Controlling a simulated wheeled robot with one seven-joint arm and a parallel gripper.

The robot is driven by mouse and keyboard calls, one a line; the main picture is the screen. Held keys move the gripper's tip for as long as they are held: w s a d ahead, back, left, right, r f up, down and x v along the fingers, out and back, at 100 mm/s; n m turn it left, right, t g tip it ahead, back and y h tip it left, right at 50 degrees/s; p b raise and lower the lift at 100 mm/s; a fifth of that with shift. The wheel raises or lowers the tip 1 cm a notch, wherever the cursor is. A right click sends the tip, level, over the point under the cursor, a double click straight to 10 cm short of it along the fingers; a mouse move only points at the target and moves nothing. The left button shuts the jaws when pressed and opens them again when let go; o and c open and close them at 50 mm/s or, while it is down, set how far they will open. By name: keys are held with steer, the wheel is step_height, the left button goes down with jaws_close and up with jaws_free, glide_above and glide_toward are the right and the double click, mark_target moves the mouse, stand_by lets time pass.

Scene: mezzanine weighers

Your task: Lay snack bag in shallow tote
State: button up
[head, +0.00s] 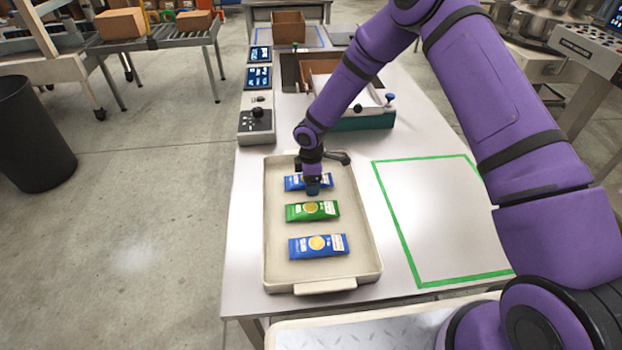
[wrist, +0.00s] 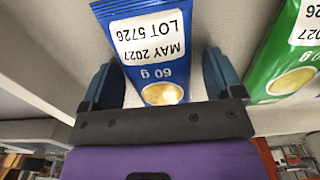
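The shallow tote (head: 276,272) is a long beige tray at the front left of the table. Three snack bags lie in it in a column: a far blue one (head: 293,183), a green one (head: 312,211) in the middle and a near blue one (head: 318,246). My gripper (head: 313,187) is down at the far blue bag and hides part of it. In the wrist view, its fingers (wrist: 165,85) stand apart, one on each side of this blue bag (wrist: 150,40), with narrow gaps visible. The green bag (wrist: 285,70) shows to the right there.
A green-outlined rectangle (head: 403,228) on the table right of the tote is empty. Behind the tote are a control box (head: 257,122), two displays (head: 258,77) and a low weigher (head: 362,122). A cardboard box (head: 288,27) stands at the far end.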

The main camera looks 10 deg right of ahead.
step_height(320, 180, up, 12)
steer(key=shift+r, duration=0.15)
stand_by(0.7)
steer(key=shift+r, duration=0.1)
steer(key=s+d+r+m+t+h, duration=0.1)
steer(key=s+d+r+m, duration=0.3)
steer(key=r, duration=0.5)
steer(key=s+d+r+m+t, duration=0.1)
steer(key=s+d+r+m, duration=0.1)
steer(key=s+d+r, duration=0.5)
steer(key=s+d+r+m+h, duration=0.15)
steer(key=d+r, duration=0.25)
steer(key=r, duration=0.7)
steer(key=s+d+r+m+t, duration=0.1)
steer(key=s+d+r+m, duration=0.1)
steer(key=s, duration=0.6)
steer(key=s+d+r+m+t+y, duration=0.1)
steer(key=s+d+r+m, duration=0.2)
steer(key=s, duration=0.4)
steer(key=s+d+r+m+t+y, duration=0.1)
steer(key=s+r+m, duration=0.3)
steer(key=s, duration=0.4)
steer(key=shift+s+d+m, duration=0.35)
steer(key=shift+d+m, duration=0.4)
steer(key=shift+d, duration=0.15)
